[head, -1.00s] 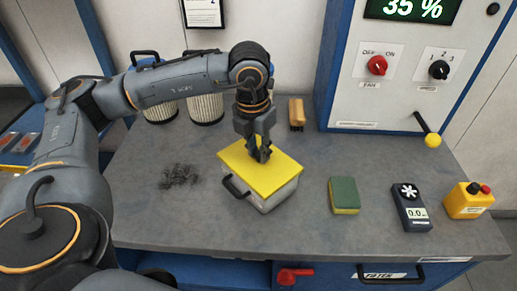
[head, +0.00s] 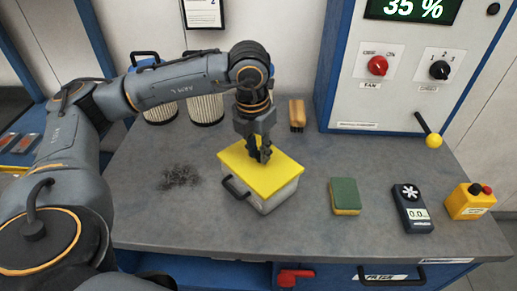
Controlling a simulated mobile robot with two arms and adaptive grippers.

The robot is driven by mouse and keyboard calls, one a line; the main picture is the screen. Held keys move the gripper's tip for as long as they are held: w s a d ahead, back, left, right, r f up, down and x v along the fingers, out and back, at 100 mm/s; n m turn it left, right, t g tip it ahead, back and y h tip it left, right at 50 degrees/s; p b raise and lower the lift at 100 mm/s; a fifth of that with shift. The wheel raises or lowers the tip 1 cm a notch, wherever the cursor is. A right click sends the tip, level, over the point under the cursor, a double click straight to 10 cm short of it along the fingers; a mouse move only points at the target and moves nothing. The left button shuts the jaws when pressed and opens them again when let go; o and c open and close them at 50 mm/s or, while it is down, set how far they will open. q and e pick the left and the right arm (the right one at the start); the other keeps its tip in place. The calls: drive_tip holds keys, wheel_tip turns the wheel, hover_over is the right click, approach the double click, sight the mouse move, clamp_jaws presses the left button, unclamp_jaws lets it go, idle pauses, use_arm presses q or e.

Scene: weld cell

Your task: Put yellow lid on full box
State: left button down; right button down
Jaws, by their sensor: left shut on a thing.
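The yellow lid (head: 277,179) lies flat over the top of a pale grey box (head: 277,200) on the workbench. The box has a dark handle on its left front side. The lid covers the box opening, so the contents are hidden. My left gripper (head: 262,157) points down at the middle of the lid, its fingers closed on a raised yellow part of the lid (head: 258,142). I cannot tell whether the lid is fully seated on the rim. My right gripper is not in view.
A pile of dark shavings (head: 179,176) lies left of the box. A green and yellow sponge (head: 345,195), a handheld meter (head: 411,208) and a yellow button box (head: 469,201) stand to the right. A brush (head: 297,114) and filter cartridges (head: 205,108) stand behind.

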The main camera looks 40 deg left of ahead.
use_arm(q)
drive_tip(key=shift+f+b, duration=0.2)
drive_tip(key=shift+b, duration=0.15)
idle(0.3)
idle(0.4)
idle(0.5)
drive_tip(key=c, duration=1.1)
unclamp_jaws()
drive_tip(key=shift+o, duration=0.3)
drive_tip(key=o, duration=0.4)
drive_tip(key=shift+o, duration=0.2)
drive_tip(key=shift+r, duration=0.15)
